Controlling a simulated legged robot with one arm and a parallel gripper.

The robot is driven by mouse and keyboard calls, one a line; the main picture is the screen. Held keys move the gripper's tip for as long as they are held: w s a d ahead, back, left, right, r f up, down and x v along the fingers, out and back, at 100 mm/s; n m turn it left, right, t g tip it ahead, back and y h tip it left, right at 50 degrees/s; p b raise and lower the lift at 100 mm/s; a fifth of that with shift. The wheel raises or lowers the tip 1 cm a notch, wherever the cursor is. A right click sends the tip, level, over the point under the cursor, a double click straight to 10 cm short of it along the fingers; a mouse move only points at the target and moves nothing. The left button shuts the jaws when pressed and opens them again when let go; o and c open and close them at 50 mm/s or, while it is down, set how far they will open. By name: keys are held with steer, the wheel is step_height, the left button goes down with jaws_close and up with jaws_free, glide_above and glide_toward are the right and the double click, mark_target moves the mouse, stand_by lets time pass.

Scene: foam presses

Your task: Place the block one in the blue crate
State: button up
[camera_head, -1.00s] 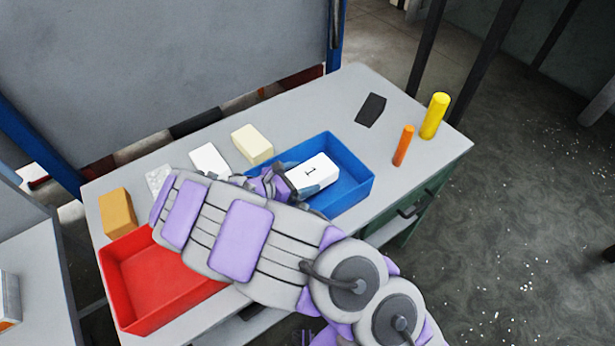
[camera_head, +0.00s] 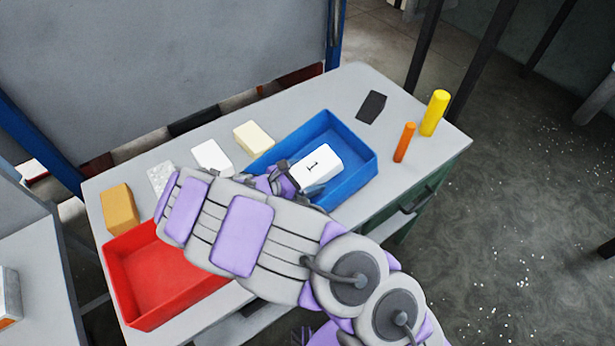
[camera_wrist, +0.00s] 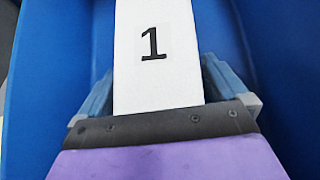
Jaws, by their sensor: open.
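Block one, a white block (camera_head: 318,166) with a black "1" on top, is inside the outline of the blue crate (camera_head: 362,182). In the wrist view block one (camera_wrist: 155,60) lies between the two fingers of my gripper (camera_wrist: 158,88), with blue crate surface (camera_wrist: 60,70) around it. My gripper (camera_head: 303,178) is open, one finger on each side of the block. Narrow gaps seem to show beside the block. Whether the block rests on the crate floor is hard to tell. My arm hides the crate's near left part.
A red crate (camera_head: 150,280) stands at the table's left, partly behind my arm. An orange-brown block (camera_head: 118,208), white block (camera_head: 212,157) and cream block (camera_head: 253,138) line the back.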

steer(key=shift+w+d+r, duration=0.15)
steer(key=shift+w+r, duration=0.05)
steer(key=shift+s+r, duration=0.15)
steer(key=shift+r, duration=0.2)
steer(key=v, duration=0.1)
steer(key=p+v, duration=0.1)
steer(key=v, duration=0.3)
steer(key=shift+s+d+r+p, duration=0.2)
steer(key=shift+s+r+p, duration=0.1)
steer(key=shift+r+p, duration=0.1)
steer(key=w+a+f+v, duration=0.1)
steer(key=v, duration=0.5)
step_height(320, 180, up, 8)
steer(key=m+g, duration=0.5)
steer(key=m, duration=0.2)
glide_above(306, 175)
steer(key=s+d, duration=0.4)
steer(key=s, duration=0.2)
steer(key=s+d+r+m+g+y, duration=0.1)
steer(key=s+d+r+m+g, duration=0.15)
steer(key=s+d, duration=0.2)
steer(key=s+d+r+m+g+y, duration=0.1)
steer(key=s+d+r+m, duration=0.1)
steer(key=s+d+m, duration=0.3)
steer(key=s+r+m+y, duration=0.3)
steer(key=s+m+y, duration=0.6)
steer(key=s, duration=0.9)
steer(key=shift+d+r+m+g+p, duration=0.2)
steer(key=shift+d+m+g+p, duration=0.15)
steer(key=shift+m+g, duration=0.15)
